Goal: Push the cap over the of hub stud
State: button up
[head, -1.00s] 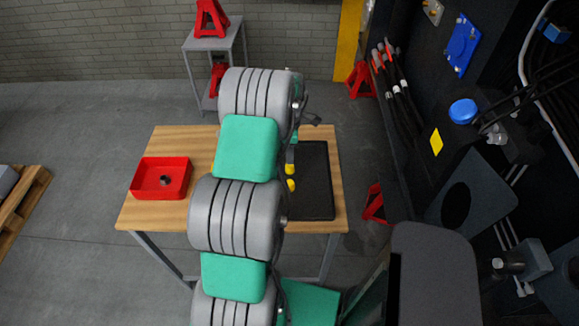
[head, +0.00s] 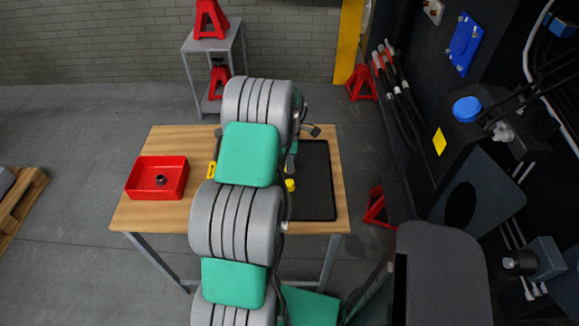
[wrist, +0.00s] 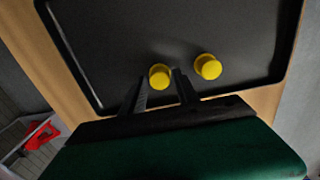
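Two yellow caps stand on a black tray. In the wrist view one cap (wrist: 159,77) is at the tips of my gripper (wrist: 161,82), between its two dark fingers. The fingers are apart, and I cannot tell whether they touch it. The other cap (wrist: 208,66) stands just right of the right finger. In the head view one yellow cap (head: 290,185) shows beside my arm; the other seems hidden by my arm and gripper. I cannot make out the hub stud for sure; a dark round fitting (head: 518,262) sits on the machine at the right.
The black tray (head: 318,205) lies on the right of a wooden table (head: 150,215). A red bin (head: 140,185) with a small dark part (head: 161,180) is at left. A yellow item (head: 211,171) lies left of my arm. The dark machine (head: 478,185) fills the right side.

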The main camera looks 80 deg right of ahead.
jog(key=shift+c, duration=0.5)
jog(key=c, duration=0.6)
jog(key=shift+r+p, duration=1.45)
jog(key=shift+r, duration=1.55)
jog(key=shift+c, duration=0.2)
